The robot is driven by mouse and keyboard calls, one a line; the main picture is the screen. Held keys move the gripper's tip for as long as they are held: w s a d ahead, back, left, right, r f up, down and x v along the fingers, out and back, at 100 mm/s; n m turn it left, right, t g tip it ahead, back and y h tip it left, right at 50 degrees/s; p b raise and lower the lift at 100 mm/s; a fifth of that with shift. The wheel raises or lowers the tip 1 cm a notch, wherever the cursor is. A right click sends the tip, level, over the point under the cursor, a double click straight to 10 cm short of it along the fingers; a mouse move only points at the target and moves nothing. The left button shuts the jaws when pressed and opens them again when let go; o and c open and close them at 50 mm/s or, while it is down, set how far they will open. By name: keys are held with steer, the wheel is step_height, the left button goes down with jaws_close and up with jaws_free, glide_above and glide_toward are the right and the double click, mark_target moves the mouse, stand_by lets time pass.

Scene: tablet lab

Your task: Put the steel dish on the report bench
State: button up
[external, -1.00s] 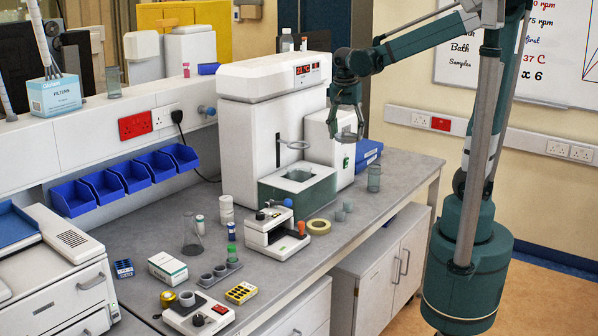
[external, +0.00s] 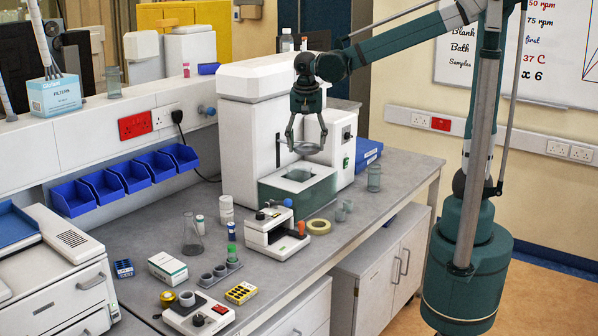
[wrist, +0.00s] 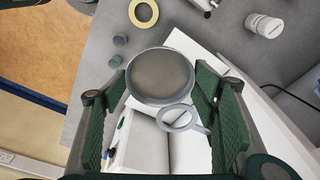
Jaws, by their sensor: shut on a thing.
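The steel dish (external: 308,149) is round and shallow, with a grey inside and a pale rim. A metal ring on an arm (wrist: 178,120) shows beside and partly behind the dish. The grey bench (external: 400,165) lies below. No label tells whether it is the report bench.
The white machine (external: 250,130) and its bath (external: 300,190) stand close to the dish. A glass beaker (external: 374,178), grey cups (external: 343,212), a tape ring (external: 318,226) and a white instrument (external: 270,235) stand nearby. The bench's back right end is mostly clear.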

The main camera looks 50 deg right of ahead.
steer(key=s+a+n, duration=0.2)
steer(key=a+n, duration=0.2)
steer(key=a, duration=1.5)
steer(key=n+y, duration=0.1)
steer(key=n, duration=0.2)
glide_above(265, 275)
step_height(265, 275, down, 18)
steer(key=shift+s+a+f+t+b, duration=0.2)
steer(key=shift+s+f+t+b, duration=0.1)
steer(key=shift+b, duration=0.1)
steer(key=shift+f, duration=2.9)
steer(key=shift+f+b, duration=0.3)
steer(key=shift+f, duration=1.75)
steer(key=shift+f, duration=0.15)
